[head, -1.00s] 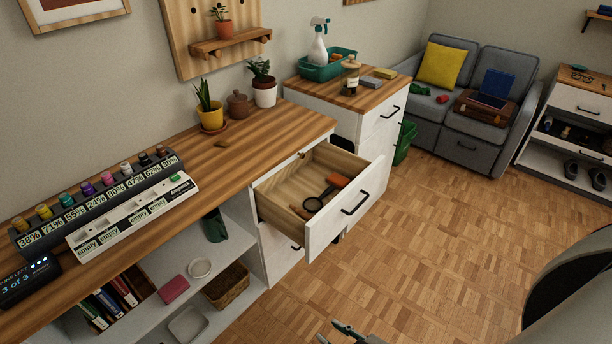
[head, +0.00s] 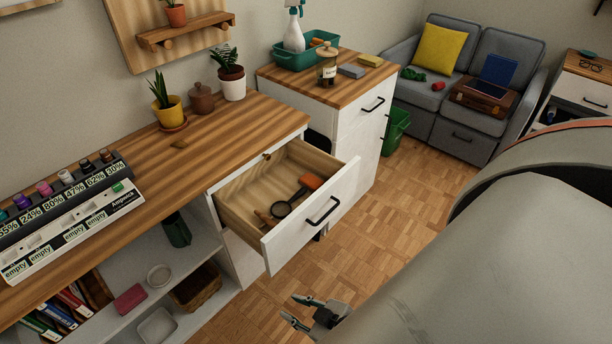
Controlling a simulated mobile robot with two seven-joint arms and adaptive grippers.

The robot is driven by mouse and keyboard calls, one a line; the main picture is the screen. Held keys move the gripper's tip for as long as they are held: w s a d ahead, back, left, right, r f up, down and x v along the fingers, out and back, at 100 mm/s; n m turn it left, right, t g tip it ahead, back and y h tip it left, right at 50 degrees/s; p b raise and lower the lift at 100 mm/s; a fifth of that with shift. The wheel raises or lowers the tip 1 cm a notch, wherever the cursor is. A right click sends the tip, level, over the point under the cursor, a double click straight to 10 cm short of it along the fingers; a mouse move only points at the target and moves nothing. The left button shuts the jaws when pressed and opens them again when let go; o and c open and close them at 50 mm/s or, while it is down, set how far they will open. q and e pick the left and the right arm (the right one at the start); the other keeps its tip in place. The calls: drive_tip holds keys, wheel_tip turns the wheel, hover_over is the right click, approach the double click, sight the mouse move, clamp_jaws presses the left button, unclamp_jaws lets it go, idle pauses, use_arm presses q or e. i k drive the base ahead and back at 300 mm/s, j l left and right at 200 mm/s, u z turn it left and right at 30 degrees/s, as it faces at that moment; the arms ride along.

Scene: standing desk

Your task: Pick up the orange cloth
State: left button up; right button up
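No spread-out orange cloth is plain to see. A small orange item (head: 311,181) lies in the open drawer (head: 300,237), towards its far front corner; I cannot tell if it is cloth. Another bit of orange (head: 317,42) shows in the green tub (head: 290,57) on the far cabinet, too small and partly hidden to tell. My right gripper (head: 291,308) is at the bottom centre, below and in front of the drawer, apart from it. Its fingers are spread, with nothing between them.
A black-rimmed magnifying glass (head: 281,209) lies in the drawer beside the orange item. A spray bottle (head: 294,30) stands in the tub; a jar (head: 327,66) and two sponge-like blocks are nearby. The drawer sticks out over clear parquet floor (head: 395,195). My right arm covers the lower right.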

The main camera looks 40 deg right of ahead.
sight(312, 182)
drive_tip(key=l+u, duration=0.3)
drive_tip(key=l, duration=1.7)
drive_tip(key=k+l+u, duration=0.15)
drive_tip(key=l, duration=0.8)
drive_tip(key=i, duration=0.05)
